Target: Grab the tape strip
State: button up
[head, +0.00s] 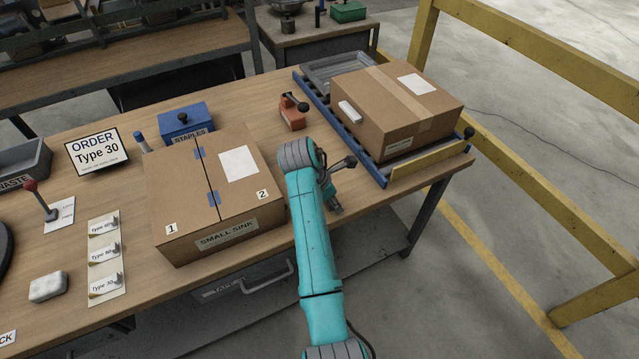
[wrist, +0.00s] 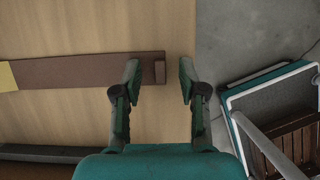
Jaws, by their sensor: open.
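My gripper (wrist: 159,76) is open, its two fingers spread in the wrist view. Between the fingertips is the right end of a flat brown strip, which looks like the tape strip (wrist: 75,71). A small raised tab is at that end. The strip runs left across the wooden table to a pale yellow piece at the picture edge. The fingers do not visibly hold it, and I cannot tell the height gap. In the head view my gripper (head: 338,188) is between the two cardboard boxes, partly hidden by my arm. I cannot make out the strip there.
The SMALL SINK box (head: 185,222) stands left of my arm. A taped box (head: 395,110) sits on the blue-railed rack (head: 365,155) to the right. A red block with a black knob (head: 292,113) is behind my gripper. The table's edge (wrist: 196,40) is close to the right finger.

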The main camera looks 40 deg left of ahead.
jog(key=shift+w+f, duration=0.1)
jog(key=shift+f, duration=0.1)
grip_shut()
